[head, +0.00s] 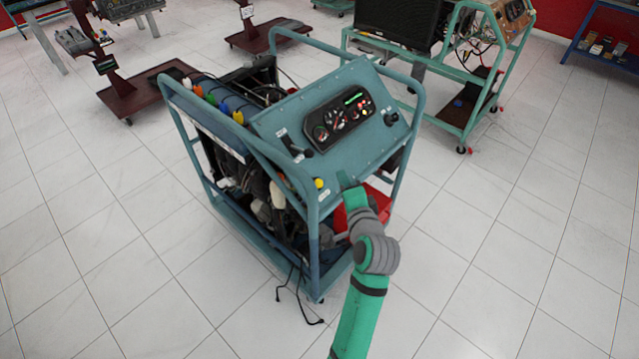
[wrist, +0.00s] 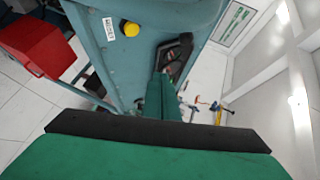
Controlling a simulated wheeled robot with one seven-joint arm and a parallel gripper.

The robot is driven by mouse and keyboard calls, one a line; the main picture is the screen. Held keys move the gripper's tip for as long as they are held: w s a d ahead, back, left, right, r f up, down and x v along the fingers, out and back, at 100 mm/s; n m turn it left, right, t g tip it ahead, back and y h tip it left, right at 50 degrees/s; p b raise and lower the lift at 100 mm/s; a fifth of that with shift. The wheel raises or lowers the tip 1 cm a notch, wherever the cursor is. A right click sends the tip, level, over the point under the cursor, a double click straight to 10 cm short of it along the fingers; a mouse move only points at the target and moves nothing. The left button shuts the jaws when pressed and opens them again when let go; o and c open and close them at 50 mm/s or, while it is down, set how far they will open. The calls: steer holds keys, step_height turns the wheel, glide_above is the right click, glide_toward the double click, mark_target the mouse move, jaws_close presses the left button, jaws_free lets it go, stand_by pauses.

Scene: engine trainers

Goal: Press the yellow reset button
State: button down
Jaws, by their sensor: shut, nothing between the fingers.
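The yellow reset button (head: 319,183) is a small round knob at the lower left corner of the blue-grey sloping panel (head: 275,125) on the engine trainer. It also shows in the wrist view (wrist: 130,29), beside a small white label (wrist: 108,28). My green gripper (head: 346,180) is just right of the button in the head view, over the panel's lower edge. In the wrist view my gripper (wrist: 161,82) is below and right of the button, with a visible gap between them. The fingers are shut and empty. The button is unobstructed in both views.
A black lever (head: 295,148) stands on the panel above the button. A gauge cluster (head: 342,117) sits in the panel's middle. The tubular frame (head: 312,240) surrounds the trainer. A red box (wrist: 37,45) is below the panel. Tiled floor around is open.

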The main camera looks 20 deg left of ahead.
mark_target(318, 184)
steer(key=shift+w+a+f, duration=0.35)
steer(key=shift+a+f, duration=0.55)
steer(key=shift+f, duration=0.2)
steer(key=shift+w+a+f, duration=0.3)
steer(key=shift+a+f, duration=0.65)
steer(key=shift+f, duration=0.15)
steer(key=shift+w+a+f, duration=0.35)
steer(key=shift+a+f, duration=0.55)
steer(key=shift+f, duration=0.2)
steer(key=shift+f, duration=0.1)
steer(key=shift+w+a+f, duration=0.1)
steer(key=shift+w, duration=0.05)
steer(key=shift+a+f, duration=0.1)
steer(key=shift+a, duration=0.1)
